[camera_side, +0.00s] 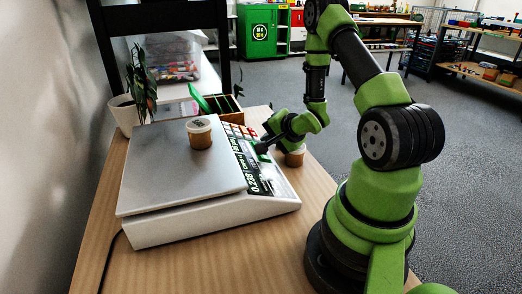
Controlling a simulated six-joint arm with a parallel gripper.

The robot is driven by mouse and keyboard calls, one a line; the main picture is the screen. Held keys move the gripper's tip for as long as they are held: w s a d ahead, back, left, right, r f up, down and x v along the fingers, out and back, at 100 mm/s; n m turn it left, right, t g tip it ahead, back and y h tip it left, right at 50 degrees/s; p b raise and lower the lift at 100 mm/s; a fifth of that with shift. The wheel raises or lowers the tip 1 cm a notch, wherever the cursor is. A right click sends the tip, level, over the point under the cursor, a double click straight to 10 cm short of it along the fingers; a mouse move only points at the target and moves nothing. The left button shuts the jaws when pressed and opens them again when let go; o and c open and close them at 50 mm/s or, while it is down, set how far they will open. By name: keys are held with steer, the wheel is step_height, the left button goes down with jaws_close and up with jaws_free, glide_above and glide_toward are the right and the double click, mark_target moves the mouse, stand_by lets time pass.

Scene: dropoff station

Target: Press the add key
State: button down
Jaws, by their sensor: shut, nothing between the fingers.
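A white counter scale (215,210) with a flat metal pan (170,170) stands on the wooden table. Its key panel (236,131), with orange and pale keys, is on the right side, beside a dark display strip (256,178). The add key cannot be told apart at this size. My gripper (262,149) is shut and empty, low over the panel between the keys and the display. Whether its tip touches a key cannot be told. A lidded paper cup (199,133) stands on the pan.
A second cup (295,156) stands on the table just right of the scale, close under my gripper. A potted plant (137,90) is behind left, and a divided box (228,108) with a green lid is behind. Bare table (200,265) lies in front.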

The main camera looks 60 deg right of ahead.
stand_by(0.4)
steer(key=shift+w+a+f, duration=0.1)
steer(key=shift+a+f, duration=0.05)
steer(key=shift+f, duration=0.25)
steer(key=shift+w+a+f, duration=0.1)
steer(key=shift+f, duration=0.25)
stand_by(0.5)
steer(key=shift+r, duration=0.1)
steer(key=shift+s+d+r, duration=0.25)
steer(key=shift+r, duration=0.4)
steer(key=shift+s+d+r, duration=0.25)
steer(key=shift+r, duration=0.5)
steer(key=shift+s+d+r, duration=0.2)
steer(key=shift+r, duration=0.6)
steer(key=shift+s+d+r, duration=0.25)
steer(key=shift+r, duration=0.5)
